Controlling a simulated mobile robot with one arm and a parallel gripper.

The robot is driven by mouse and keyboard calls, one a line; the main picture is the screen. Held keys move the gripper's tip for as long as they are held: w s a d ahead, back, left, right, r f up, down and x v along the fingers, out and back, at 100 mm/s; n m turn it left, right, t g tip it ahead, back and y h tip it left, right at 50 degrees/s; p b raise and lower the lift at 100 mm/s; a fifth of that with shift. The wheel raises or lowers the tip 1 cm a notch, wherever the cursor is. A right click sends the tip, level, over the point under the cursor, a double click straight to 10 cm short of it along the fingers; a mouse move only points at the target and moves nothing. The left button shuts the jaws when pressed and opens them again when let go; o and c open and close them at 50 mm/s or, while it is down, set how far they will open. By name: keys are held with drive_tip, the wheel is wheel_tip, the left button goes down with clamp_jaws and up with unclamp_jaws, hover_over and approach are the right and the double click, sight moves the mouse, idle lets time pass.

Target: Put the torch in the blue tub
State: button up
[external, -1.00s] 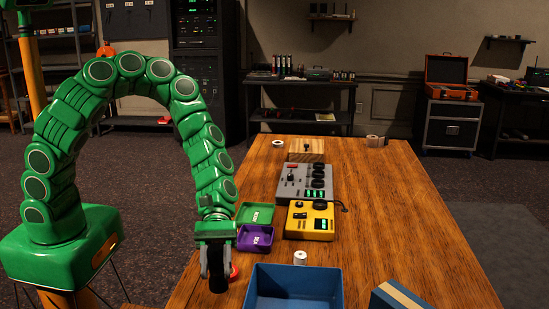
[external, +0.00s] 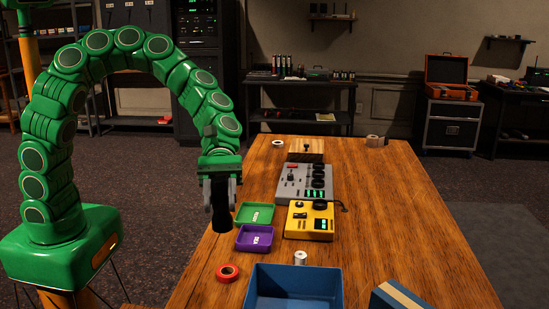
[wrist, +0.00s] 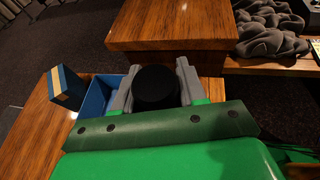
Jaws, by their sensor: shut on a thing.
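My gripper (external: 220,192) is shut on the black torch (external: 222,218) and holds it roughly upright above the table's left side. In the wrist view the torch (wrist: 156,88) shows end-on as a dark round shape between the two grey fingers. The blue tub (external: 293,288) stands at the near edge of the external view, to the right of and nearer than the torch. The tub also shows in the wrist view (wrist: 97,100), partly hidden behind the left finger.
A red tape roll (external: 228,272) and a white roll (external: 300,258) lie near the tub. Purple (external: 254,239) and green (external: 254,213) trays, a yellow box (external: 310,220) and a grey mixer (external: 304,182) stand farther back. A blue box (external: 398,296) is right of the tub.

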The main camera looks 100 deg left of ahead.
sight(222, 180)
drive_tip(key=r, duration=0.1)
drive_tip(key=a+r, duration=0.1)
drive_tip(key=r, duration=0.3)
drive_tip(key=shift+a+r, duration=0.25)
drive_tip(key=shift+a, duration=0.1)
drive_tip(key=shift+w, duration=0.1)
drive_tip(key=w+d+f, duration=0.2)
drive_tip(key=w+f, duration=1)
drive_tip(key=w, duration=0.1)
drive_tip(key=shift+w+f, duration=0.25)
drive_tip(key=shift+f, duration=0.1)
drive_tip(key=shift+d+f, duration=0.1)
drive_tip(key=shift+f, duration=0.55)
drive_tip(key=o, duration=1.2)
